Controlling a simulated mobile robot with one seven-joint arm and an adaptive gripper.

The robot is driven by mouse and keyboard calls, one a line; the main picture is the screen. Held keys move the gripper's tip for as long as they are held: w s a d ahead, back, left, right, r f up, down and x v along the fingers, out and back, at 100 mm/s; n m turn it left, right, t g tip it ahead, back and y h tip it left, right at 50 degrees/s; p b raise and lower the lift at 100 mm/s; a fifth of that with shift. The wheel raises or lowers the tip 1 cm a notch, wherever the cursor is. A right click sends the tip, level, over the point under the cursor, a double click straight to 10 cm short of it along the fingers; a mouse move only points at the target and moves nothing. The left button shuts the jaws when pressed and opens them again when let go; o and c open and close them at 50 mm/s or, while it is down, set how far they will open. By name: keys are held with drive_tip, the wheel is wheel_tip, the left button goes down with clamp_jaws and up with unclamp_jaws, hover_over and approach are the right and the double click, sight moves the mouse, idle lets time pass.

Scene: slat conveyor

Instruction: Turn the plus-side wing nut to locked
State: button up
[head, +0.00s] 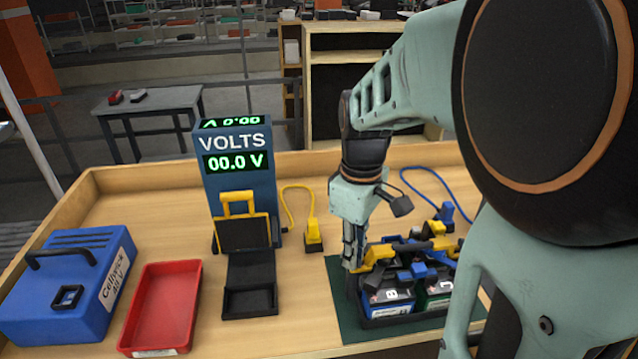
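My gripper (351,268) points down at the left edge of the battery pack (395,322), close beside a yellow part (379,253) on its top. Its fingers are small and partly merge with the dark parts behind, so I cannot tell if they are open, shut or touching anything. The pack holds a battery with a blue label (390,308) and one with a green label (438,287). Blue pieces (424,270) and more yellow ones sit on top. I cannot make out the plus-side wing nut or its position. My arm hides the pack's right side.
The pack stands on a dark green mat (345,318). A blue meter (238,165) reads 00.0 V, behind a black holder (250,285) with a yellow handle. A yellow plug (313,236), blue plug (446,212), red tray (148,330) and blue case (70,310) are around.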

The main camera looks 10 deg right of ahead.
drive_tip(key=shift+c, duration=0.3)
clamp_jaws()
drive_tip(key=shift+m, duration=0.3)
drive_tip(key=m+p, duration=0.1)
drive_tip(key=m, duration=0.3)
drive_tip(key=shift+r+p, duration=0.15)
drive_tip(key=shift+p, duration=0.15)
drive_tip(key=m+p, duration=0.1)
drive_tip(key=m, duration=0.4)
drive_tip(key=shift+o, duration=0.3)
unclamp_jaws()
